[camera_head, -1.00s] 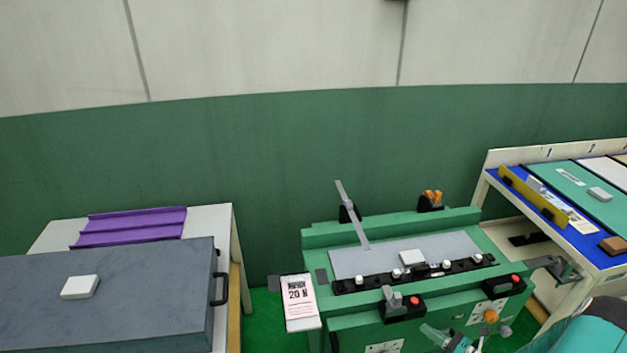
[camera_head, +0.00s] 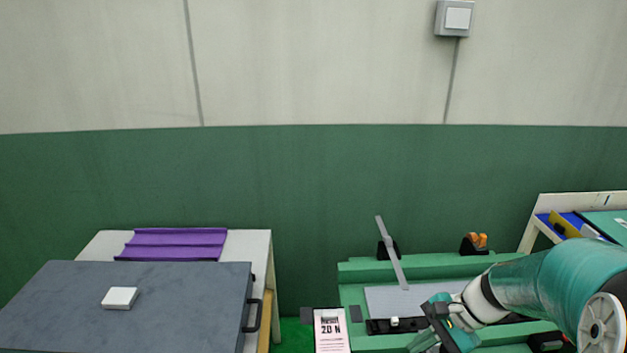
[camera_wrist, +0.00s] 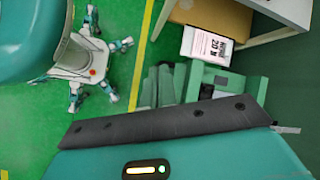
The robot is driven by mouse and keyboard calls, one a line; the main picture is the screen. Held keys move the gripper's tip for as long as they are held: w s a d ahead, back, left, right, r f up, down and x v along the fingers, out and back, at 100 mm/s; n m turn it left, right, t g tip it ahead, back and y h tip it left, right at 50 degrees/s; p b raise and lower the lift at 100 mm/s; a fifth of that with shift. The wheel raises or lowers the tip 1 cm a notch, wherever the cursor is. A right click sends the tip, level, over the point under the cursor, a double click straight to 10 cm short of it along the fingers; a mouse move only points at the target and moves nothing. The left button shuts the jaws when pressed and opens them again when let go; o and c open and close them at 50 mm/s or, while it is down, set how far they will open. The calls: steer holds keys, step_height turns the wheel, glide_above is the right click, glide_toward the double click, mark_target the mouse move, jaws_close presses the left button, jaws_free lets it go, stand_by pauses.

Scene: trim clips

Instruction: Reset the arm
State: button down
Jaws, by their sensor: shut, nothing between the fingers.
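My teal and white arm (camera_head: 545,285) reaches in from the right edge of the head view, in front of the green workbench fixture (camera_head: 355,290). My gripper (camera_head: 425,343) is at its left end, low in the picture. It is shut and holds nothing. The arm hides much of the fixture's right side. In the wrist view, a teal part of mine with a dark strip (camera_wrist: 160,124) fills the bottom.
A grey case (camera_head: 190,300) with a white block (camera_head: 120,298) stands left, before a purple ribbed tray (camera_head: 172,243). A "20 N" card (camera_head: 330,330) is beside the fixture. An upright grey lever (camera_head: 391,252) rises from it.

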steer(key=s+a+r+n+t+h, duration=0.5)
steer(key=s+r+n+h, duration=0.2)
steer(key=s+r+n, duration=0.4)
step_height(320, 180, up, 3)
steer(key=shift+s+a+f+n, duration=0.1)
steer(key=shift+s+a+n, duration=0.1)
steer(key=shift+n, duration=0.4)
